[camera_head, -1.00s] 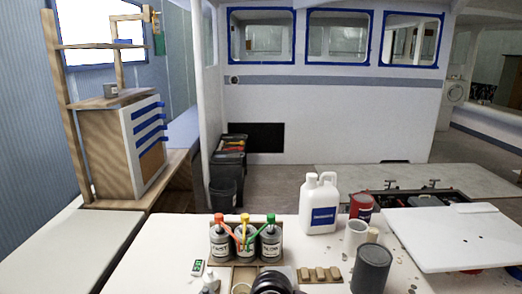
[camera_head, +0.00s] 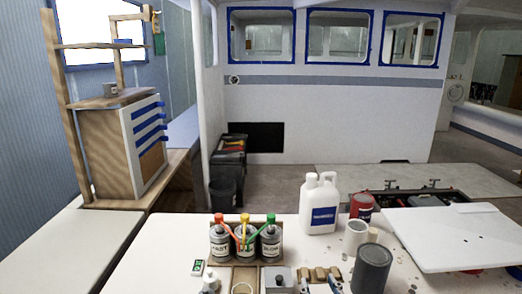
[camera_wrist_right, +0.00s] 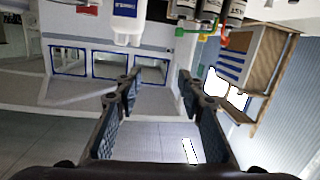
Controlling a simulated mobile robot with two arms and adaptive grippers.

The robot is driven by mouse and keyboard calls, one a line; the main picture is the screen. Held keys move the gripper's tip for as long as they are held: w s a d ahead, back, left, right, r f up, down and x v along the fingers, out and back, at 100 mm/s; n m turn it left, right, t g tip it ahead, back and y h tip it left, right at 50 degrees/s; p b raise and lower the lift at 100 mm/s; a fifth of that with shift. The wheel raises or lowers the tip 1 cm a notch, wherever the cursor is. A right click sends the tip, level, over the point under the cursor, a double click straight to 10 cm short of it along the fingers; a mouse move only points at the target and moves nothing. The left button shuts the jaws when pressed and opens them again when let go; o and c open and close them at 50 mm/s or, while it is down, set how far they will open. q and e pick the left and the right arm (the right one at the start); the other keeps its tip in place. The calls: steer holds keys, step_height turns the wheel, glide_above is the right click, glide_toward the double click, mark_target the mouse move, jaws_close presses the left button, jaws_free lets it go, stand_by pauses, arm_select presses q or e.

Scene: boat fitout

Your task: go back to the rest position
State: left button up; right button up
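My right gripper (camera_head: 320,286) shows only by its fingertips at the bottom edge of the head view, in front of the small wooden blocks (camera_head: 319,272). In the right wrist view my right gripper (camera_wrist_right: 152,88) is open. Its two dark fingers stand well apart with nothing between them. The wrist picture is upside down, with the bench items along its top edge. My left gripper is not in view.
The white bench (camera_head: 165,250) carries three pumped pots in a wooden holder (camera_head: 245,257), a white jug (camera_head: 320,205), a dark grey can (camera_head: 371,268), a white cup (camera_head: 355,235) and a red tin (camera_head: 362,206). A white board (camera_head: 455,238) lies at right.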

steer(key=s+d+f+g+h, duration=0.1)
steer(key=s+d+f+g, duration=0.3)
steer(key=f, duration=0.4)
steer(key=s+d+f+g+h, duration=0.1)
steer(key=s+d+f+g, duration=0.15)
steer(key=s+f, duration=0.45)
steer(key=s+d+f+g+y, duration=0.1)
steer(key=s+f+g, duration=0.25)
steer(key=s, duration=0.45)
steer(key=s+f+g, duration=0.3)
steer(key=s+f, duration=0.2)
steer(key=s, duration=0.3)
step_height(320, 180, down, 24)
steer(key=f+g, duration=0.1)
steer(key=s+d+f+g, duration=0.1)
steer(key=s+d+f, duration=0.2)
steer(key=s+f, duration=1.3)
steer(key=shift+s+f+n+g, duration=0.3)
steer(key=shift+s+f, duration=0.1)
steer(key=shift+s, duration=0.8)
